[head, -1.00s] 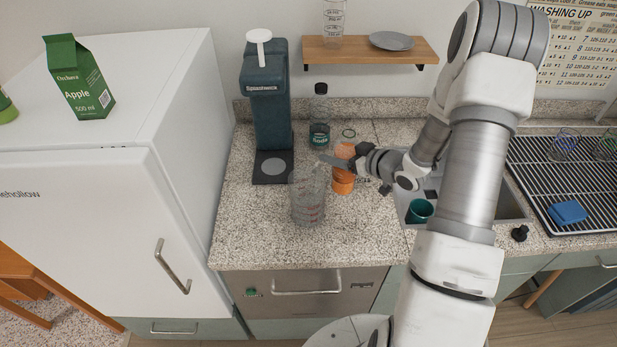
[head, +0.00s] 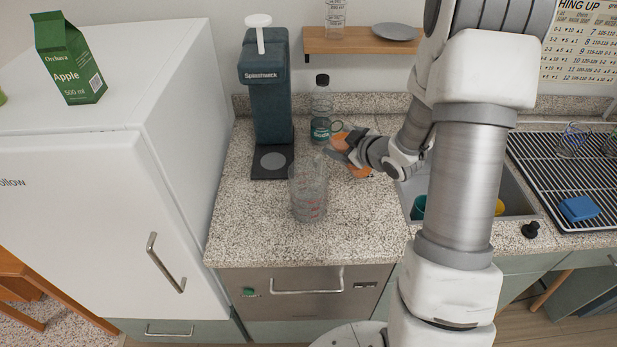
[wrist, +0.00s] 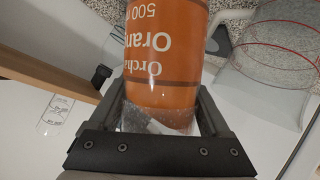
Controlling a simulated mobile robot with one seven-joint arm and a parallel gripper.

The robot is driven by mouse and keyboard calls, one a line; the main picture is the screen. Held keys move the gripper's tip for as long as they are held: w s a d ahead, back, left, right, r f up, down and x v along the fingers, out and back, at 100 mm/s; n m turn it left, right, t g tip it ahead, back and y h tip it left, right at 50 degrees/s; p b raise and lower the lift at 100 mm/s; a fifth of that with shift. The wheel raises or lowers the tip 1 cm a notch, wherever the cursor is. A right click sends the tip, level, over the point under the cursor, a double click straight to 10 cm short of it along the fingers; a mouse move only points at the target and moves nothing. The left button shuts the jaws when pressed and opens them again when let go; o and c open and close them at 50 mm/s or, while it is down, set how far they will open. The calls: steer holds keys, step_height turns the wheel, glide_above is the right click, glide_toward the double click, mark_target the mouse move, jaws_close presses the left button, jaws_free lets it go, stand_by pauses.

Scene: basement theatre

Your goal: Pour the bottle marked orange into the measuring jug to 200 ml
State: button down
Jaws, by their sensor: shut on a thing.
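My gripper (head: 346,149) is shut on the orange bottle (head: 359,171), which is tilted, its upper end leaning left in the head view. The wrist view shows the bottle (wrist: 165,55) between the jaws, its "Orchard Orange 500" label upside down. The clear measuring jug (head: 308,200), with red markings, stands upright on the counter, left of and nearer than the bottle. The jug (wrist: 285,65) also shows at the right of the wrist view. I see no orange liquid in it. My gripper hides part of the bottle, and its mouth is not clear.
A soda bottle (head: 321,112) stands behind, close to the held bottle. The sink (head: 520,190) and a drying rack (head: 560,175) are to the right.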

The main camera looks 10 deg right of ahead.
steer(key=shift+a+r+n, duration=0.1)
steer(key=shift+r+n, duration=0.05)
steer(key=shift+n, duration=0.15)
steer(key=shift+a+r+n+h+b, duration=0.15)
steer(key=shift+r+n+h+b, duration=0.1)
steer(key=shift+n+h+b, duration=0.25)
steer(key=f+n+h+b, duration=0.1)
steer(key=b, duration=0.1)
steer(key=d+f+n+b, duration=0.1)
steer(key=f+b, duration=0.1)
steer(key=b, duration=0.1)
steer(key=d+f+t+h+b, duration=0.1)
steer(key=b, duration=0.1)
steer(key=shift+w+f+n+h+b, duration=0.2)
steer(key=shift+f+n+h+b, duration=0.1)
steer(key=shift+n+b, duration=0.1)
steer(key=shift+d+r+p, duration=0.1)
steer(key=shift+r+p, duration=0.35)
steer(key=shift+r, duration=0.1)
steer(key=shift+d+r+n+t+h, duration=0.15)
steer(key=shift+r+n+t+h, duration=0.25)
steer(key=shift+n, duration=0.2)
steer(key=shift+w, duration=0.1)
steer(key=shift+a+r+b, duration=0.2)
steer(key=shift+r+b, duration=0.05)
steer(key=shift+b, duration=0.3)
steer(key=shift+a+r+n+h+b, duration=0.3)
steer(key=shift+r+n+h+b, duration=0.1)
steer(key=shift+r+n+b, duration=0.15)
